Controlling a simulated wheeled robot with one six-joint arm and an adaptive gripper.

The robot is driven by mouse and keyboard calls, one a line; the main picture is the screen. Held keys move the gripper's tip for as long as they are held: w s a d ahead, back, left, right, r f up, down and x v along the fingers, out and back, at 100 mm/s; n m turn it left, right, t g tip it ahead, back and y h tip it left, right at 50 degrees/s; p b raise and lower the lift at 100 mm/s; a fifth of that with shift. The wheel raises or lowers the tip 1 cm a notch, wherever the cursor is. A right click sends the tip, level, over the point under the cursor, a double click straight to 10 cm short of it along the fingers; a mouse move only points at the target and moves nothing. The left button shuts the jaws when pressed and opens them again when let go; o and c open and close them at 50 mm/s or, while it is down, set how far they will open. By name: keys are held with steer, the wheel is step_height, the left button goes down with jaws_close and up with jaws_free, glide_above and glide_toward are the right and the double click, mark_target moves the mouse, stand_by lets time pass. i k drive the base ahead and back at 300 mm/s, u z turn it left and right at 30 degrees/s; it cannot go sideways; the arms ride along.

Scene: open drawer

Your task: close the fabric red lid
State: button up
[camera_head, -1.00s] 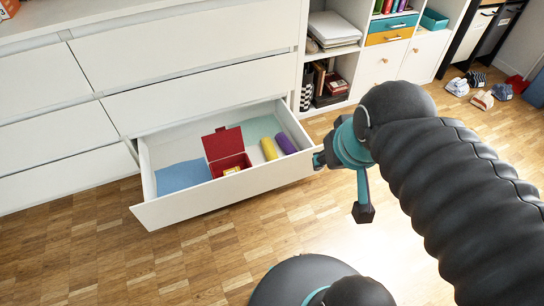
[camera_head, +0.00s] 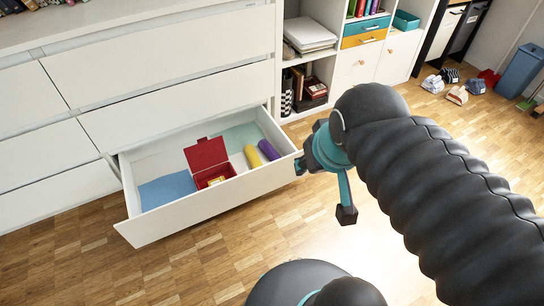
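A red box (camera_head: 225,168) sits in the open white drawer (camera_head: 205,205). Its red lid (camera_head: 206,153) is raised and leans back at the far left side of the box. Something yellow (camera_head: 217,181) shows inside the box. The end of my arm, with my gripper (camera_head: 300,165), is by the drawer's front right corner in the picture, right of the box and apart from it.
A yellow roll (camera_head: 252,157) and a purple roll (camera_head: 269,150) lie right of the box. A blue sheet (camera_head: 167,191) lies left of it, a pale green sheet (camera_head: 238,137) behind. White drawer fronts (camera_head: 160,55) rise behind. The wooden floor (camera_head: 150,270) in front is clear.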

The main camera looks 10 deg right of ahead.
mark_target(206, 154)
steer(key=k, duration=0.65)
steer(key=u, duration=0.45)
steer(key=i, duration=1.55)
steer(key=z, duration=0.5)
